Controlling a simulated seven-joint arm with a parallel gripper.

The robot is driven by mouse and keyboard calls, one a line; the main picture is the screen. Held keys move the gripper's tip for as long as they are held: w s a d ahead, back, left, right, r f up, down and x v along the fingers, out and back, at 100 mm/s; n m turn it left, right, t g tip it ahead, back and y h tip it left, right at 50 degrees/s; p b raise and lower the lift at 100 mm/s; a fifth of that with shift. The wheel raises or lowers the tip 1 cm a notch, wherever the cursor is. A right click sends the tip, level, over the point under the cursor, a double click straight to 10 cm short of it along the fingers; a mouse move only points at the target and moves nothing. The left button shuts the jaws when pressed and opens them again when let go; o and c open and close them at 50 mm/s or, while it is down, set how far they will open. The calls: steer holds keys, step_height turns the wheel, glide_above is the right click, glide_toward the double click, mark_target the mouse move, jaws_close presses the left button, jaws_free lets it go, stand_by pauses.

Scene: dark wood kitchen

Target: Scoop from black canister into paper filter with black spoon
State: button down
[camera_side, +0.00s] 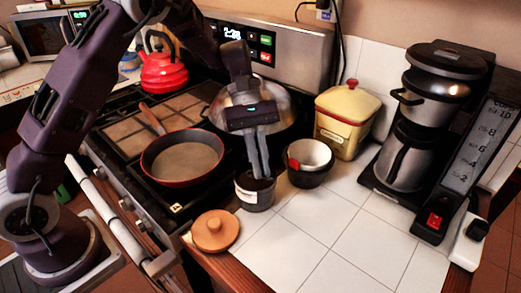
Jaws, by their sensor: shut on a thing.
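The black canister (256,198), with a pale label, stands open near the counter's left edge. My gripper (259,176) points down with its fingertips at the canister's mouth. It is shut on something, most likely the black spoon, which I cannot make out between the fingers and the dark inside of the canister. The white paper filter (317,152) sits in a dark holder (310,178) just right of the canister, with a small red patch at its left side. The canister's contents are hidden.
A round orange-brown lid (215,232) lies in front of the canister. A yellow box (347,117) stands behind the filter, and a coffee maker (416,140) stands at right. A frying pan (182,158) is on the stove at left. The front tiles are clear.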

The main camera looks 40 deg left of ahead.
steer(key=shift+w+a, duration=0.5)
steer(key=shift+a, duration=0.3)
steer(key=shift+t+y, duration=0.4)
steer(key=shift+y, duration=0.5)
steer(key=r, duration=0.1)
steer(key=d+r, duration=0.1)
steer(key=r, duration=0.1)
steer(key=s+r, duration=0.1)
steer(key=r, duration=0.1)
steer(key=shift+d+r, duration=0.1)
steer(key=shift+d, duration=0.2)
steer(key=shift+s+d+r+t+y, duration=0.2)
steer(key=shift+d+r+t+y, duration=0.15)
steer(key=shift+y, duration=0.35)
